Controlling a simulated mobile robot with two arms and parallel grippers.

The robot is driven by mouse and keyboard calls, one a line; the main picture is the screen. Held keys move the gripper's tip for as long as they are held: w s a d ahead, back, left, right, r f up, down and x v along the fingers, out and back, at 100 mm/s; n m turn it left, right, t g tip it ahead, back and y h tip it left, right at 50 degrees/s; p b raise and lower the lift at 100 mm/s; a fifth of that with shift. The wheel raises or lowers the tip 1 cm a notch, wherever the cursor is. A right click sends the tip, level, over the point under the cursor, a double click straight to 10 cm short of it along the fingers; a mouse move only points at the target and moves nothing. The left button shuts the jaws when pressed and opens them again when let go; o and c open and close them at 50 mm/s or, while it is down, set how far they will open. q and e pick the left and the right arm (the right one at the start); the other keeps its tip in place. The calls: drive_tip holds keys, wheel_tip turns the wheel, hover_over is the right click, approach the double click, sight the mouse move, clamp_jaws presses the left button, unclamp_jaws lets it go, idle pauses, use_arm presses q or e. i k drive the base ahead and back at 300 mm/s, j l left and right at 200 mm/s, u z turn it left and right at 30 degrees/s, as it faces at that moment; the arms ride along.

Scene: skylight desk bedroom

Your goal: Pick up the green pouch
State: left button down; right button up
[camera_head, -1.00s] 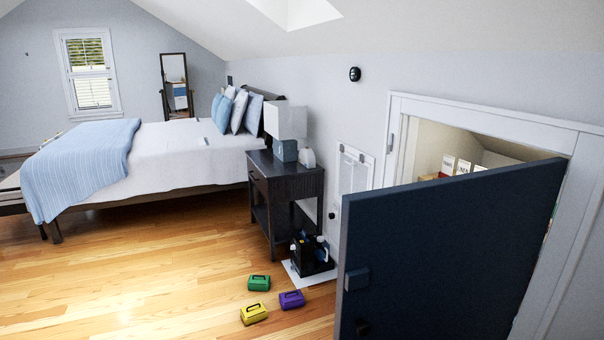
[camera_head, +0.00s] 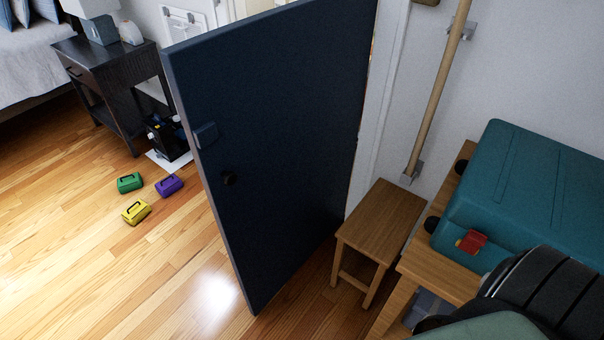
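A small green case with a dark handle (camera_head: 130,182) lies on the wooden floor at the left, next to a purple one and a yellow one. At the bottom right edge, a grey-green rounded thing (camera_head: 485,329) is partly cut off by the frame. It lies in front of a black striped bag (camera_head: 555,290). I cannot tell which of these green things is the pouch. Neither of my grippers is in view.
A dark blue door (camera_head: 270,150) stands open mid-view. A wooden stool (camera_head: 383,215) is right of it. A teal case (camera_head: 535,190) with a red latch rests on a wooden bench (camera_head: 437,272). A dark nightstand (camera_head: 105,75) stands at left. Floor at lower left is clear.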

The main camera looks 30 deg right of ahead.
sight(127, 183)
drive_tip(key=i+j+u, duration=0.35)
drive_tip(key=i, duration=0.25)
drive_tip(key=i+j+u, duration=0.3)
drive_tip(key=i, duration=0.35)
drive_tip(key=i+u, duration=0.35)
drive_tip(key=i, duration=0.3)
drive_tip(key=i+z, duration=0.15)
drive_tip(key=i, duration=0.3)
drive_tip(key=i+j+z, duration=0.15)
drive_tip(key=i, duration=0.25)
drive_tip(key=i+j+z, duration=0.15)
drive_tip(key=i, duration=0.3)
drive_tip(key=i+j+z, duration=0.15)
drive_tip(key=i, duration=0.25)
